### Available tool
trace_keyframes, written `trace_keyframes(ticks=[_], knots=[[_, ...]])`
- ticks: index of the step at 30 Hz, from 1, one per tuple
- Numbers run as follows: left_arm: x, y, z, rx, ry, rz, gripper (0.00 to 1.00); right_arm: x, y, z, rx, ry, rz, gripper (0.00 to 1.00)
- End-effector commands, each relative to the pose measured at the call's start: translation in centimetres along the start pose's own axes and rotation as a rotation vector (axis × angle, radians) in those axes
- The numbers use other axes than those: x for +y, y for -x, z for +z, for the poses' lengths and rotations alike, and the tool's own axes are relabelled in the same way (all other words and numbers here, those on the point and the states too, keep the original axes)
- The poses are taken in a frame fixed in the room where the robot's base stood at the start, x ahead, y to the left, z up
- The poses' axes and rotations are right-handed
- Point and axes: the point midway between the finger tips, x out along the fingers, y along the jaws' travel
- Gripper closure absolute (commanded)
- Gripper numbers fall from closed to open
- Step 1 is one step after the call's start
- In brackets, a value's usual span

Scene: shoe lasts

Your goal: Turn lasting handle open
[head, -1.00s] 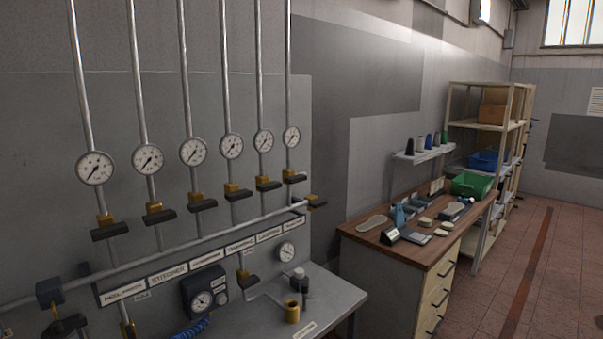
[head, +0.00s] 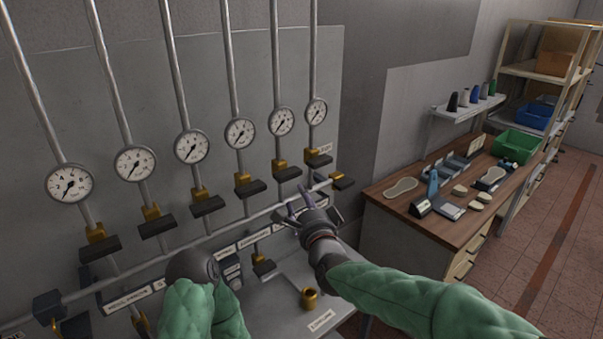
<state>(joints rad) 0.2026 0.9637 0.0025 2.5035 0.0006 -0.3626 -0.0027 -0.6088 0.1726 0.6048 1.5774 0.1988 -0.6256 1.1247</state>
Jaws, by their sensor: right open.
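A row of valves with black handles on brass bodies sits on vertical pipes along the wall panel. The label strip (head: 222,252) is partly covered by my arms and too small to read surely, so I cannot tell which handle is the lasting one. My right gripper is open and empty, just below these two handles in the picture, with no clear contact.
Round gauges (head: 191,146) hang above the valves. A horizontal pipe (head: 240,222) runs below them. A wooden workbench (head: 400,216) with tools and soles stands to the right. Floor is clear at far right.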

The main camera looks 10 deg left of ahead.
Motion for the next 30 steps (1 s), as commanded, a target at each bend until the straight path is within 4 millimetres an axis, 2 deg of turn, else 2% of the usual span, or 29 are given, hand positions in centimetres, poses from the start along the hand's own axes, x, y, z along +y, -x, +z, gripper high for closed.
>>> trace_keyframes(ticks=[18,24,30], knots=[[0.3,0.9,0.0,0.000,0.000,0.000,0.33,0.3,-7.9,-0.1,0.001,0.003,0.004,0.48],[0.4,1.1,0.0,0.000,0.000,0.000,0.33,0.2,-9.7,-0.1,0.001,0.003,0.003,0.48],[0.4,1.2,0.0,0.000,0.000,0.000,0.33,0.3,-10.3,-0.1,0.001,0.003,0.003,0.48]])
